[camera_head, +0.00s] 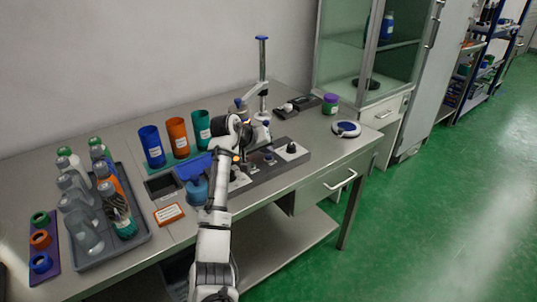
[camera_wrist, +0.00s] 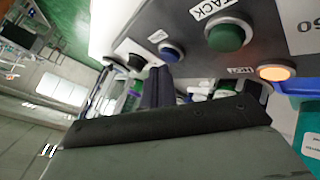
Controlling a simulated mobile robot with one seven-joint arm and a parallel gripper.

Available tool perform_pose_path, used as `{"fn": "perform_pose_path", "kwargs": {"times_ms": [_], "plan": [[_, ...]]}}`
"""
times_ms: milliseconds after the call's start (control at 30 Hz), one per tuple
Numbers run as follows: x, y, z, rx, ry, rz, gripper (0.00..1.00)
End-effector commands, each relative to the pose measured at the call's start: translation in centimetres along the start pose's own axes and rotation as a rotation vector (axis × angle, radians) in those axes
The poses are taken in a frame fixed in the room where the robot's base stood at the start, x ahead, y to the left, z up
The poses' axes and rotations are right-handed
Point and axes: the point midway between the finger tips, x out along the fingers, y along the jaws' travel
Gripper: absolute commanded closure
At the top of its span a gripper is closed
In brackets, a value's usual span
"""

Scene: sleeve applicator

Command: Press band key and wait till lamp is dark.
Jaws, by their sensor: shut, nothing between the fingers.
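The control panel (camera_wrist: 195,62) fills the upper right of the wrist view. On it are a blue key (camera_wrist: 171,51) with a small label too blurred to read, a larger green key (camera_wrist: 227,36) with a label ending in "TACK", and a lamp (camera_wrist: 276,72) that glows orange. My gripper (camera_wrist: 158,85) is shut and empty, with its dark fingertips close to the blue key; I cannot tell whether they touch it. In the head view the panel (camera_head: 301,157) lies on the bench, and my arm hides its left part.
A grey tray of bottles (camera_head: 147,238) stands on the left of the bench (camera_head: 168,124). Blue (camera_head: 152,146), orange (camera_head: 177,137) and teal (camera_head: 201,132) cups stand behind. A post stand (camera_head: 262,70) rises behind the panel. A white round dish (camera_head: 346,129) lies to the right.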

Motion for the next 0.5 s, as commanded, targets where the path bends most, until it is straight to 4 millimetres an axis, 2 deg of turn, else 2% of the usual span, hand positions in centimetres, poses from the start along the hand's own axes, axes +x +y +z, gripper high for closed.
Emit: {"fn": "perform_pose_path", "kwargs": {"times_ms": [500], "plan": [[-0.7, 0.52, -0.52, 0.001, 0.001, 0.001, 1.0]]}}
